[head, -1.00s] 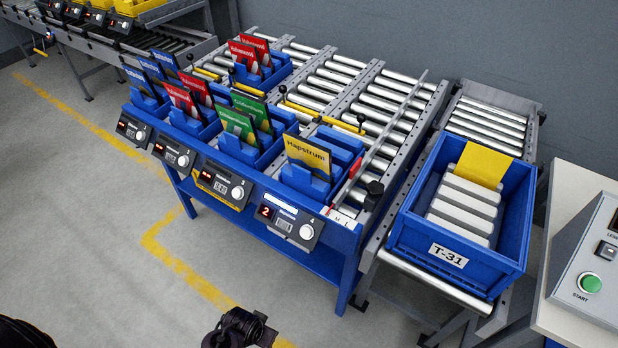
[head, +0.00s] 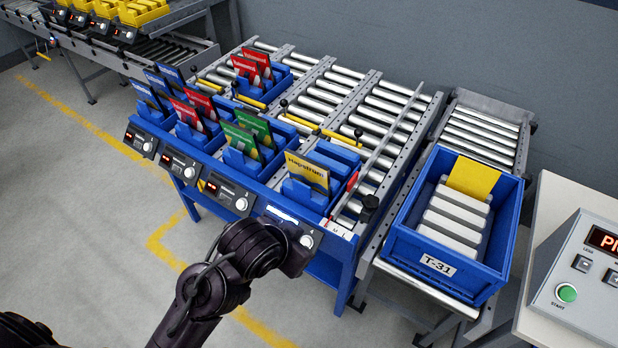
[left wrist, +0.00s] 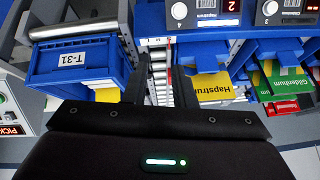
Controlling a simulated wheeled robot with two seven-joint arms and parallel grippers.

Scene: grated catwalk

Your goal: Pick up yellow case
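The yellow case (head: 307,172), labelled Hapstrum, stands upright in a blue tray at the right end of the front row in the head view. In the left wrist view it appears upside down (left wrist: 214,86), just right of my left gripper (left wrist: 160,70). Its two dark fingers are apart with nothing between them. In the head view my left arm reaches up in front of the station 4 panel; its fingers cannot be made out there. My right gripper is not in view.
Green (head: 241,140), red and blue cases stand in trays left of the yellow case. Right of it, the blue T-31 bin (head: 437,265) holds white boxes and a yellow card (head: 472,178). A control box (head: 585,285) stands at far right.

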